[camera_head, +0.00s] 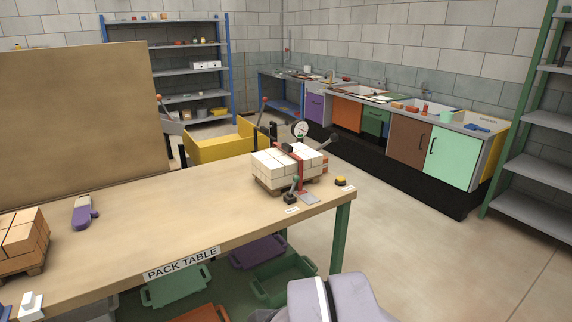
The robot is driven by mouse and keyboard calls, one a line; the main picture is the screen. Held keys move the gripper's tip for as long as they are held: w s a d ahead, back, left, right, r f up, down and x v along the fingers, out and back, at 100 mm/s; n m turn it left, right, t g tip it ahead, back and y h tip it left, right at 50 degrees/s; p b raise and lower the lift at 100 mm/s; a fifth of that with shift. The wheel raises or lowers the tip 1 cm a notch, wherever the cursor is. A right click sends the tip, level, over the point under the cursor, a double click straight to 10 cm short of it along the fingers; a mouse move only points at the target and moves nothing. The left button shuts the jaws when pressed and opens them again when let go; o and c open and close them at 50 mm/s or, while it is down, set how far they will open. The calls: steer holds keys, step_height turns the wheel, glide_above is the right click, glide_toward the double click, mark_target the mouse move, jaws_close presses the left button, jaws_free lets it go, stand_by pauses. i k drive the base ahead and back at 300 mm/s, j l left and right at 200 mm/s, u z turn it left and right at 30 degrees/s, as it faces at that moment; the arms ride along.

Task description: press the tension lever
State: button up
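A small pallet (270,187) of white bricks (272,167) stands at the right end of the pack table (200,215), with a red strap (301,177) around it. A small lever (294,186) on a dark base stands at its front. Another lever with a dark knob (333,138) sticks out behind the bricks, beside a round dial (300,129). A red-knobbed lever (264,103) rises farther back. I cannot tell which is the tension lever. My gripper is not in view; a pale grey part of my body shows at the bottom.
A yellow button (341,181) and a grey plate (310,198) lie near the table's right end. A purple tool (84,212) and orange bricks (22,233) are at the left. A tall brown board (80,110) stands behind. The floor to the right is clear.

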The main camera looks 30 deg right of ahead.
mark_target(334, 137)
steer(key=z, duration=1.3)
